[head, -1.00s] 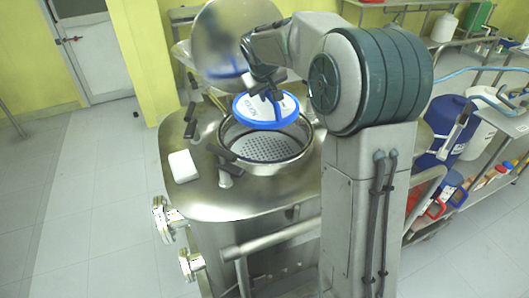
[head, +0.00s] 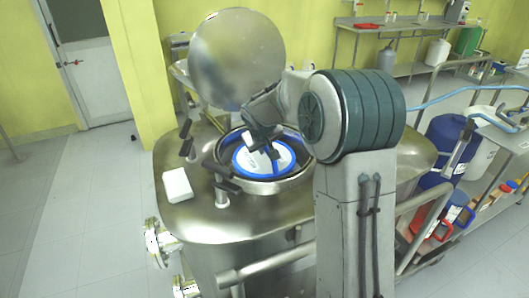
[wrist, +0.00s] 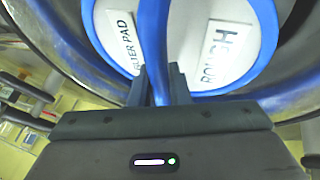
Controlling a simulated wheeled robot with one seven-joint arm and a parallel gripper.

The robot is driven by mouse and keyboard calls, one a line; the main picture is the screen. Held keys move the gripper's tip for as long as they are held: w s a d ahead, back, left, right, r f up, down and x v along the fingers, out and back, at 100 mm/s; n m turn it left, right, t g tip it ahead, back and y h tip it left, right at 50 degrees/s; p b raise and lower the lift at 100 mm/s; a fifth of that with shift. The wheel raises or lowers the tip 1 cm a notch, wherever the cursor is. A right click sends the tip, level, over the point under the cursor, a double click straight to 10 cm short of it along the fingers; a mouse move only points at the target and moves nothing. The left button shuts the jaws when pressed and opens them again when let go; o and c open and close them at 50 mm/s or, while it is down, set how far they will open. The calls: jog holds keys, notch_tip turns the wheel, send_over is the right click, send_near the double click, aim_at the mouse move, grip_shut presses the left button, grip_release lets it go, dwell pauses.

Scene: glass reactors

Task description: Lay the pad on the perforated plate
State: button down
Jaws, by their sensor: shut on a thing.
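The pad is a round white disc with a blue rim (head: 252,170), seen inside the open round mouth of the steel reactor (head: 268,186) in the head view. In the wrist view the pad (wrist: 185,55) carries the labels "FILTER PAD" and "ROUGH", and a blue strap crosses its face. My gripper (head: 270,152) is above the pad; in the wrist view its fingers (wrist: 160,90) are shut on the blue strap. The perforated plate is hidden under the pad now. I cannot tell whether the pad touches it.
The round polished lid (head: 238,60) stands open behind the mouth. Dark-handled clamps (head: 221,180) stand around the rim. A white block (head: 177,185) lies on the reactor top at left. A cart with blue containers (head: 443,148) is at right.

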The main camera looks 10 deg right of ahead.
jog(key=shift+f, duration=0.7)
jog(key=shift+f+b, duration=0.5)
jog(key=shift+b, duration=0.05)
jog(key=shift+f, duration=0.15)
jog(key=c, duration=1.4)
grip_release()
jog(key=shift+o, duration=0.2)
